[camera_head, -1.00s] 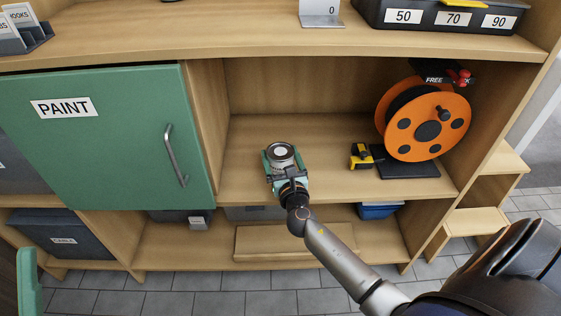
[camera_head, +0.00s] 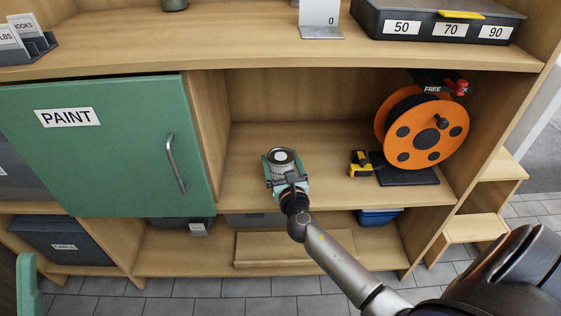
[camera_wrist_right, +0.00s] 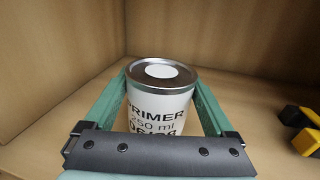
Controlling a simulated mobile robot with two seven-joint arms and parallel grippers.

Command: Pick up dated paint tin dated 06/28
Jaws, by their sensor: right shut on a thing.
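A small pale paint tin (camera_wrist_right: 160,105) with a silver rim and a white spot on its lid stands upright in the right wrist view. Its label reads "PRIMER" and "250 ml"; the line below is partly hidden by the gripper's dark crossbar. My right gripper (camera_head: 281,161) is shut on the tin, its green fingers on either side of it. In the head view the tin's lid (camera_head: 281,156) shows between the fingers, over the open middle shelf. I cannot tell whether its base touches the shelf.
The open shelf (camera_head: 330,140) has free room around the tin. A yellow-black tape measure (camera_head: 360,162) and an orange cable reel (camera_head: 428,130) stand to the right. A closed green "PAINT" door (camera_head: 100,165) is at the left. The upper shelf (camera_head: 250,45) overhangs.

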